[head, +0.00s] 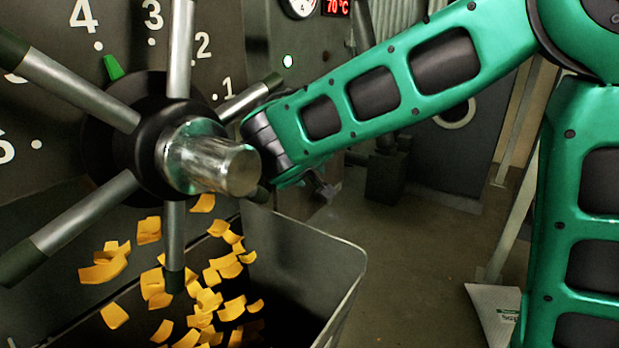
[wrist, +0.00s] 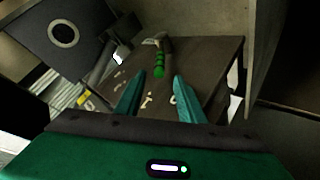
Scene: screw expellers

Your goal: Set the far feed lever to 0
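In the wrist view a lever with a green ribbed grip (wrist: 160,62) and a dark shaft stands over a brown panel (wrist: 205,62). Pale scale marks are on that panel near my fingertips, too small and tilted to read surely. I cannot tell which mark the lever points at. My gripper (wrist: 157,79) has its two teal fingers apart, with nothing held between them. The green grip shows beyond the fingertips, roughly in line with the gap; I see no contact. In the head view my gripper is hidden behind the handwheel.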

